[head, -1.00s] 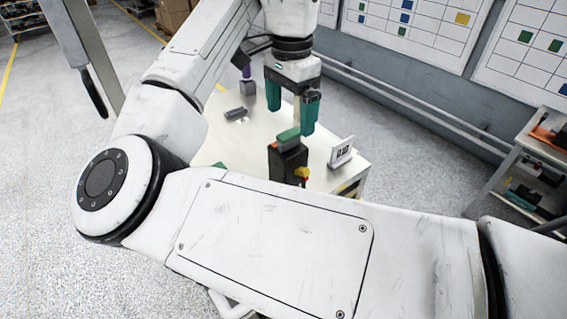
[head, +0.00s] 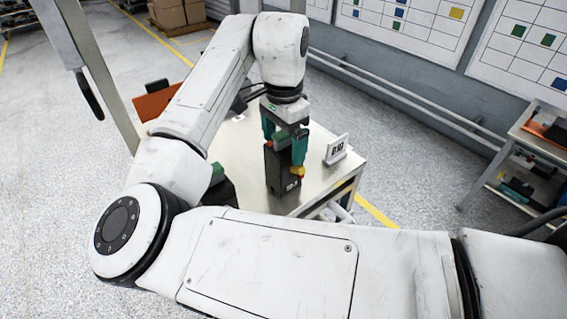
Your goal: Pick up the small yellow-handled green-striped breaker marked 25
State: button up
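My gripper (head: 284,143), with teal fingers, points down at the top of a dark upright block (head: 281,177) on the table. The fingers stand apart, one at each side of the block's top. I cannot tell whether they touch it. A green part (head: 282,137) and an orange part show on top, between the fingers. A yellow knob (head: 297,171) sits on the block's front right side. No mark 25 or stripe is readable, so I cannot tell which item is the named breaker. A green and black item (head: 217,176) is partly hidden behind my arm.
A white sign card (head: 336,149) stands on the table (head: 232,145) just right of the block. An orange-brown panel (head: 153,103) is at the left. A shelf (head: 520,140) with items stands far right. Open floor lies between.

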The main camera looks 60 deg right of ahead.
grip_shut()
dwell(0.7)
jog(key=shift+r, duration=0.1)
